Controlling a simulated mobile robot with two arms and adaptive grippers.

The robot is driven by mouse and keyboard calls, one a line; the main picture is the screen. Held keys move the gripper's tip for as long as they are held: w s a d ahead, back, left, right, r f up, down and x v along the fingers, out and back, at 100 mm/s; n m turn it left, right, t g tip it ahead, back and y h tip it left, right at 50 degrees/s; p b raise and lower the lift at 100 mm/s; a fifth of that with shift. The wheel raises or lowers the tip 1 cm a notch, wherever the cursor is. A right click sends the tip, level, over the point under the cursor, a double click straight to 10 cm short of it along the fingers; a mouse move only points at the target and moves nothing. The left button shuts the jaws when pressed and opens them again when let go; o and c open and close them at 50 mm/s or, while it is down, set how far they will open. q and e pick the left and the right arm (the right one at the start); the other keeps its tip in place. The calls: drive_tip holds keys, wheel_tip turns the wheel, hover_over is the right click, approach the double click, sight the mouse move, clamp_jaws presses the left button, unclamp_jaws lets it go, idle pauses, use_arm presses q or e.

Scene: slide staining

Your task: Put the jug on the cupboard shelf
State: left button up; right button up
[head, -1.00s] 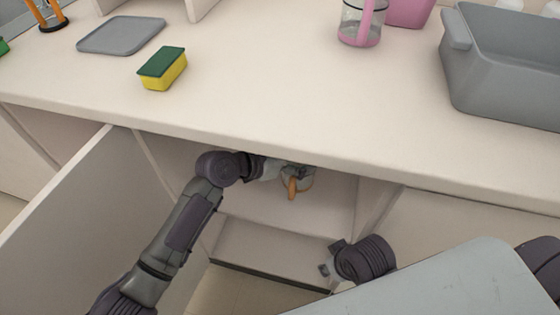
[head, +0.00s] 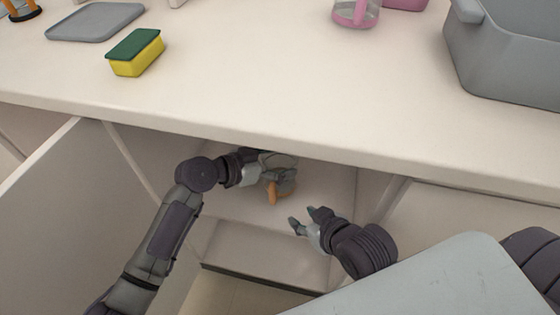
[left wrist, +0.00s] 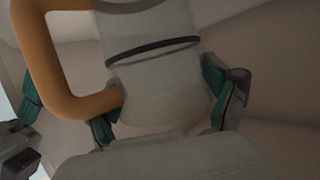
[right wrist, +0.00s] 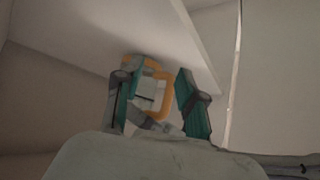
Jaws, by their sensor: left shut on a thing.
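The jug has a clear grey body (left wrist: 155,70) with a dark band and an orange handle (head: 273,193). My left gripper (head: 284,170) is shut on its body, one finger on each side, inside the cupboard under the counter. The jug's body is partly hidden by the gripper in the head view. The cupboard shelf (head: 235,207) lies below it; I cannot tell whether the jug touches it. My right gripper (head: 306,218) is open and empty at the cupboard opening, lower right of the jug. In the right wrist view the handle (right wrist: 162,98) shows beyond and between its fingers.
The open cupboard door (head: 60,200) stands at the left. The counter edge overhangs the opening. On the counter are a sponge (head: 136,55), a grey tray (head: 95,22), a pink-based clear vessel (head: 355,14) and a grey tub (head: 510,65).

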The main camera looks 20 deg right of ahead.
drive_tip(key=shift+w+a+r, duration=0.1)
drive_tip(key=shift+w+r, duration=0.15)
drive_tip(key=shift+w, duration=0.1)
use_arm(q)
drive_tip(key=o, duration=1.3)
use_arm(e)
drive_tip(key=shift+w+r+t, duration=0.1)
drive_tip(key=shift+t, duration=0.2)
use_arm(q)
drive_tip(key=p+v, duration=0.2)
drive_tip(key=v, duration=1)
drive_tip(key=shift+r, duration=0.1)
use_arm(e)
drive_tip(key=s+d+f+g+h, duration=0.1)
drive_tip(key=s+d+f+g, duration=0.2)
drive_tip(key=s, duration=0.6)
drive_tip(key=f+g, duration=0.1)
drive_tip(key=g, duration=0.1)
drive_tip(key=shift+s+g, duration=0.25)
drive_tip(key=shift+g, duration=0.15)
